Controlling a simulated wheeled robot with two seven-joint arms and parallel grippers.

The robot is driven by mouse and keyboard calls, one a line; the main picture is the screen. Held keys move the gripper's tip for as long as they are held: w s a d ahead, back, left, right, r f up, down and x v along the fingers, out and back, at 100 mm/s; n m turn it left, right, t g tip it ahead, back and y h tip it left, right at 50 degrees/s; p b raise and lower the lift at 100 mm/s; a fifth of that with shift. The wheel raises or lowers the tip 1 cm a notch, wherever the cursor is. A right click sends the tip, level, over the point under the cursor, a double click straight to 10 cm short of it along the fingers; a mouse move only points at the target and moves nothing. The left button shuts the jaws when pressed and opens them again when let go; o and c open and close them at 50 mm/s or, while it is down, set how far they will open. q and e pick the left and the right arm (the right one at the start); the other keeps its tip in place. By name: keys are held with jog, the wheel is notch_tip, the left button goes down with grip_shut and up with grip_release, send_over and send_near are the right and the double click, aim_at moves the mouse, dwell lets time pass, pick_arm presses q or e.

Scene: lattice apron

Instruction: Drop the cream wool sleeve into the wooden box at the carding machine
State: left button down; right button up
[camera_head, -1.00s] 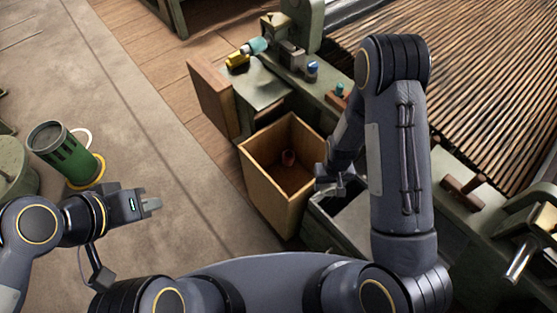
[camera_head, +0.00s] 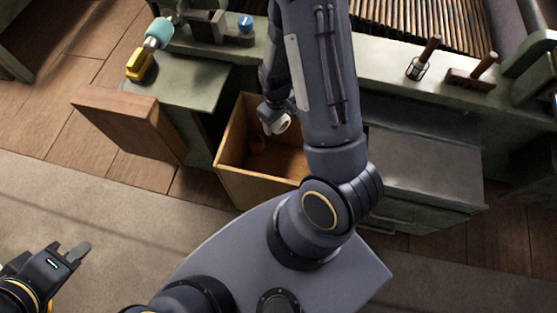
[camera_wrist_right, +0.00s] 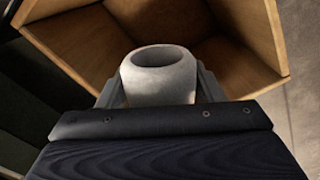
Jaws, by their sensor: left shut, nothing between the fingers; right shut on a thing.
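The cream wool sleeve (camera_head: 281,124) is a short pale ring-like tube. My right gripper (camera_head: 271,114) is shut on it, over the open top of the wooden box (camera_head: 252,190). In the right wrist view the sleeve (camera_wrist_right: 160,82) sits between the two fingers (camera_wrist_right: 158,92), its round opening facing up, with the box's inner walls (camera_wrist_right: 235,65) behind it. My right arm hides part of the box in the head view. My left gripper (camera_head: 72,254) is shut and empty at the lower left, far from the box.
A wooden panel (camera_head: 128,125) stands left of the box. A yellow-and-teal thing (camera_head: 148,52) sits on the machine's ledge.

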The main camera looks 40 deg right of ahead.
jog(key=shift+s+d+f+b, duration=0.35)
jog(key=shift+d+f, duration=0.15)
jog(key=shift+f, duration=0.1)
pick_arm(q)
notch_tip(320, 180, down, 6)
jog(key=b, duration=0.4)
jog(key=shift+f, duration=0.15)
pick_arm(e)
notch_tip(320, 180, down, 6)
jog(key=shift+r, duration=0.15)
jog(key=o, duration=0.8)
jog(key=shift+o, duration=0.2)
jog(key=shift+r, duration=0.15)
notch_tip(320, 180, up, 7)
jog(key=shift+r+p, duration=0.1)
jog(key=shift+p, duration=0.7)
pick_arm(q)
notch_tip(320, 180, up, 2)
jog(key=shift+r, duration=0.1)
pick_arm(e)
jog(key=shift+r, duration=0.2)
